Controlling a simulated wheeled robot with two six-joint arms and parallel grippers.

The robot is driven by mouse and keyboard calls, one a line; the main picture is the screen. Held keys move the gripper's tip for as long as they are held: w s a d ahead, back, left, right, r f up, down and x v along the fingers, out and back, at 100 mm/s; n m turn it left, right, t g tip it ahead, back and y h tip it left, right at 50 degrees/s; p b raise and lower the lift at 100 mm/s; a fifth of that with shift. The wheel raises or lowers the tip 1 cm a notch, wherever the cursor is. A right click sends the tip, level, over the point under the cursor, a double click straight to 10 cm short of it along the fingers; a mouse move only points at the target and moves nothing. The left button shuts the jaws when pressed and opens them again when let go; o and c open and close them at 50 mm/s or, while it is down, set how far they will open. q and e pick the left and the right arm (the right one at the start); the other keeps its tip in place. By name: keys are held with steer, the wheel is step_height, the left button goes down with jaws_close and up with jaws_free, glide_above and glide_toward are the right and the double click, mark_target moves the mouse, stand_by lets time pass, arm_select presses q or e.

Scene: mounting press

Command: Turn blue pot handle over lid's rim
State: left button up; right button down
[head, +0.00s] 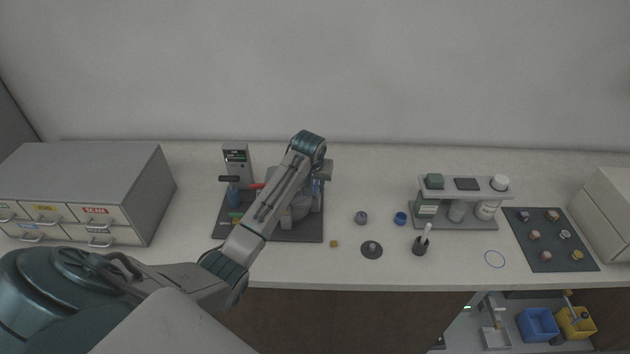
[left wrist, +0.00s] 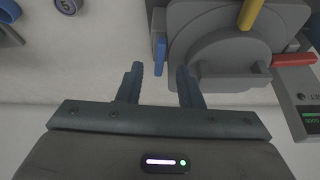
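The blue pot handle (left wrist: 160,54) stands out at the left side of the grey pot and lid (left wrist: 222,60) in the left wrist view. My left gripper (left wrist: 160,72) is open, and the blue handle appears in line with the gap between its fingertips. I cannot tell whether either finger touches it. A yellow handle (left wrist: 250,14) lies at the lid's upper edge and a red handle (left wrist: 293,60) sticks out right. In the head view my left arm covers much of the press (head: 298,215). My right gripper is not in view.
The press stands on a dark base (head: 285,236) with a display unit (head: 236,158) behind. A drawer cabinet (head: 90,180) is at the left.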

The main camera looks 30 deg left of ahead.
mark_target(315, 187)
arm_select(q)
steer(key=shift+p+x, duration=0.3)
steer(key=shift+x, duration=1.4)
jaws_close()
